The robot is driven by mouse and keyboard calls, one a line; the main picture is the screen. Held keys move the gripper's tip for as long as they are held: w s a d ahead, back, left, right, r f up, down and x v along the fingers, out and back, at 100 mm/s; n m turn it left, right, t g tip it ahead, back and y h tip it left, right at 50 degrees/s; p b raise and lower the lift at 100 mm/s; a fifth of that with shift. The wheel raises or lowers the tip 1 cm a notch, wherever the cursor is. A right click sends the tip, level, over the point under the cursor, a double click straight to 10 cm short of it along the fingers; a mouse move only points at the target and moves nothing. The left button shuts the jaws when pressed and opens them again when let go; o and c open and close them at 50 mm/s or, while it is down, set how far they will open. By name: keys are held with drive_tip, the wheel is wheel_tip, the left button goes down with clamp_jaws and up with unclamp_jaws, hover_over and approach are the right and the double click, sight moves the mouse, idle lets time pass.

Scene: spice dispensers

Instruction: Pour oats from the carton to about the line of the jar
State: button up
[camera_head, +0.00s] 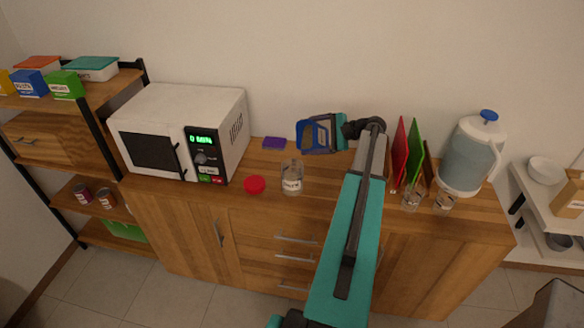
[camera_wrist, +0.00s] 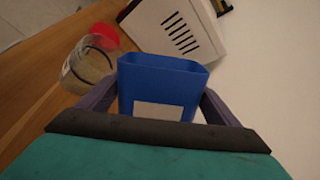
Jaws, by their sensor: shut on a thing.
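My gripper (camera_head: 338,131) is shut on a blue carton (camera_head: 318,134), held above the back of the wooden counter near the wall. The carton looks slightly tilted in the head view. In the wrist view the carton (camera_wrist: 160,80) sits between both fingers, with its pale label facing the camera. A clear glass jar (camera_head: 292,178) with a label stands upright on the counter, left of and in front of the carton. In the wrist view the jar (camera_wrist: 88,66) shows a dark line around it, apart from the carton. I cannot tell the level inside the jar.
A red lid (camera_head: 254,185) lies left of the jar. A white microwave (camera_head: 170,115) stands further left. A purple block (camera_head: 274,143) lies behind the jar. Red and green boards (camera_head: 412,150), small glasses (camera_head: 411,201) and a water jug (camera_head: 470,160) stand right of my arm.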

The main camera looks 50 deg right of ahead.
sight(298, 139)
drive_tip(key=shift+a+r, duration=0.1)
drive_tip(key=shift+r, duration=0.1)
idle(0.3)
drive_tip(key=shift+a+f+n+h+b, duration=0.3)
drive_tip(key=shift+n+h+b, duration=0.35)
drive_tip(key=shift+b, duration=0.7)
drive_tip(key=shift+a+r+n+h+b, duration=0.3)
drive_tip(key=shift+r+n+h+b, duration=0.2)
drive_tip(key=shift+b, duration=0.25)
idle(0.6)
drive_tip(key=shift+a+r+n+h+b, duration=0.2)
drive_tip(key=shift+a+n+h+b, duration=0.1)
drive_tip(key=shift+a+b, duration=0.15)
drive_tip(key=shift+a+r+n+h+b, duration=0.15)
drive_tip(key=shift+a+n+h+b, duration=0.1)
drive_tip(key=shift+a+b, duration=0.15)
idle(1.6)
drive_tip(key=shift+a+f+n+h+b, duration=0.2)
drive_tip(key=shift+a+n+h+b, duration=0.1)
drive_tip(key=shift+b, duration=0.35)
idle(1.6)
